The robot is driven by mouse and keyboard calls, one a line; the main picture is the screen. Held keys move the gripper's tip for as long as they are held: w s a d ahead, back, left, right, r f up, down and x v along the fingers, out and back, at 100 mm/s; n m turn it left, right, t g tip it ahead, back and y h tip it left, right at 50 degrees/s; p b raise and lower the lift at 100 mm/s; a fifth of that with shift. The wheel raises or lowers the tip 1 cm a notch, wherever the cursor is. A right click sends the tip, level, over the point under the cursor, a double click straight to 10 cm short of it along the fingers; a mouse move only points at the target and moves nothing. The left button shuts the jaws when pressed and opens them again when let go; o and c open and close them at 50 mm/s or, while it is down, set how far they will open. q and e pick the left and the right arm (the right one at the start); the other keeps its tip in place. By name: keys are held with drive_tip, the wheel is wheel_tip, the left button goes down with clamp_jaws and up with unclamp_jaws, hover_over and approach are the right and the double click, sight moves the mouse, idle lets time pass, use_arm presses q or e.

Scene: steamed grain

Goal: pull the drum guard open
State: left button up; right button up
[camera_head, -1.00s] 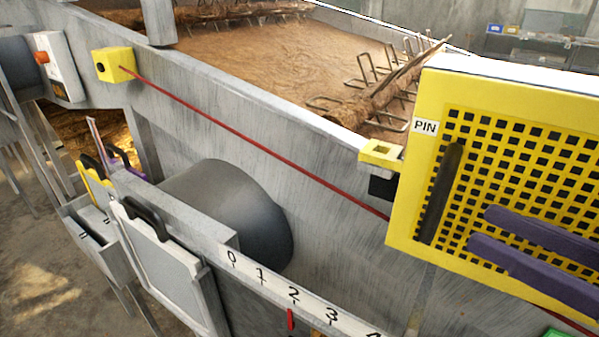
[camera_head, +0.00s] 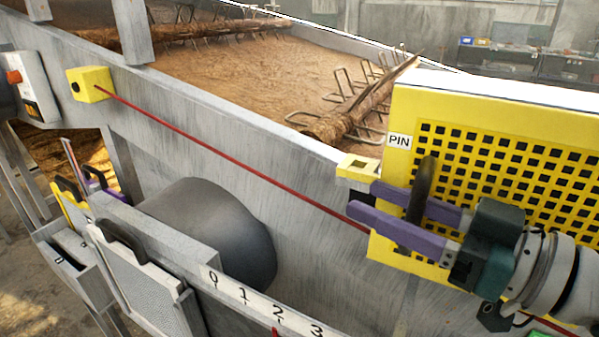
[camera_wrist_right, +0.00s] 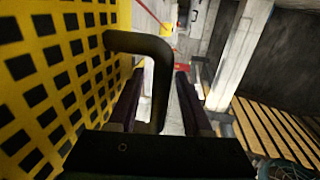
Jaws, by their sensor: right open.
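The drum guard (camera_head: 520,150) is a yellow perforated panel at the right of the head view, with a "PIN" label and a black upright bar handle (camera_head: 425,180) near its left edge. My right gripper (camera_head: 364,203) is open, its purple fingers pointing left, with the handle between or just beside them. In the right wrist view the dark handle (camera_wrist_right: 159,80) stands out from the yellow guard (camera_wrist_right: 50,75) and passes between the two fingers (camera_wrist_right: 155,100). A gap shows on the finger side away from the guard. My left gripper is not in view.
A yellow bracket (camera_head: 357,168) sits at the guard's left edge. A red cord (camera_head: 220,150) runs from a yellow box (camera_head: 90,84) along the trough wall. A grey drum (camera_head: 215,230) and a numbered rail (camera_head: 260,305) lie below.

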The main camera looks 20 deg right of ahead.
clamp_jaws()
idle(0.3)
idle(1.1)
